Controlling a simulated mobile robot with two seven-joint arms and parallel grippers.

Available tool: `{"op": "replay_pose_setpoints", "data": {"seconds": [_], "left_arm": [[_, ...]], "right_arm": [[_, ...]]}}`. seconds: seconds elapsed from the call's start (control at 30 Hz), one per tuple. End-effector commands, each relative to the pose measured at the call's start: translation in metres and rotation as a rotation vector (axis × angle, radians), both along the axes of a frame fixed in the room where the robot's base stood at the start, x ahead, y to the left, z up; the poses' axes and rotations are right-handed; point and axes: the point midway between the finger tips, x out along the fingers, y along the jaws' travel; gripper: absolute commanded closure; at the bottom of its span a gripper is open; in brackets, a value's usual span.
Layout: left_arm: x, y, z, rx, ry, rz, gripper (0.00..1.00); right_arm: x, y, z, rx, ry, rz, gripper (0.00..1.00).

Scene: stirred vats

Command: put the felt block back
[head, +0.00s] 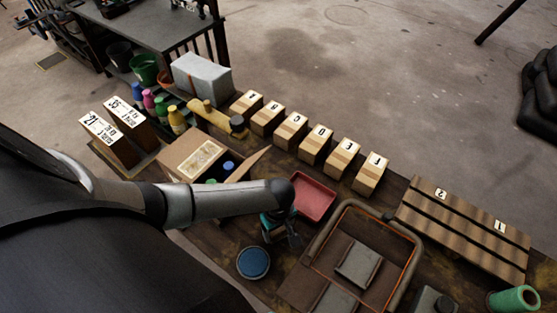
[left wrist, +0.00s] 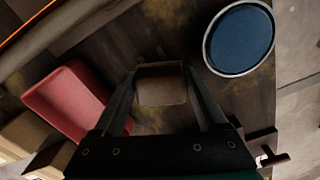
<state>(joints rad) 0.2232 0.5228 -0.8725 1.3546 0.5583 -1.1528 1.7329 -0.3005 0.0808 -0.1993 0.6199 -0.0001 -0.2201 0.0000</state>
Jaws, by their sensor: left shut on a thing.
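My left gripper (head: 294,240) hangs over the wooden bench between the red tray (head: 305,207) and the round blue-topped tin (head: 254,263). In the left wrist view the fingers (left wrist: 165,88) are shut on a small brown block, the felt block (left wrist: 162,86), with its flat face towards the camera. In the head view the block is hardly to be told apart from the dark gripper. The red tray (left wrist: 62,100) looks empty and lies left of the fingers in the left wrist view; the blue tin (left wrist: 239,40) is at upper right. My right gripper is not in view.
An open cardboard box (head: 190,158), a row of lettered blocks (head: 316,144) and a slatted wooden rack (head: 465,230) stand around. A green cylinder (head: 514,299) is at far right.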

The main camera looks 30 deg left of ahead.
Motion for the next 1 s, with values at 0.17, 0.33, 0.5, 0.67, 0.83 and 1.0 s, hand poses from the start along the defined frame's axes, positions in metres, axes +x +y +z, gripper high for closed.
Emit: {"op": "replay_pose_setpoints", "data": {"seconds": [0.17,0.33,0.5,0.67,0.83,1.0], "left_arm": [[0.0,0.0,-0.004,0.0,0.0,-0.001,0.2],[0.0,0.0,-0.003,0.0,0.0,-0.001,0.01],[0.0,0.0,-0.003,0.0,0.0,0.0,0.0],[0.0,0.001,0.001,0.0,-0.001,-0.001,0.0],[0.0,0.0,0.024,-0.001,-0.002,-0.001,0.0],[0.0,0.001,0.06,0.0,-0.002,0.0,0.0]], "right_arm": [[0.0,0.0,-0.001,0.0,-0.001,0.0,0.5],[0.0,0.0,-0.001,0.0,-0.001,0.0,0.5],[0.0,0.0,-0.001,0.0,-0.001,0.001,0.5],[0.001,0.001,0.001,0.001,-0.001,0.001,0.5],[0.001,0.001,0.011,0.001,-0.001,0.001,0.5],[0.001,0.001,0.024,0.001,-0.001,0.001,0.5]]}}
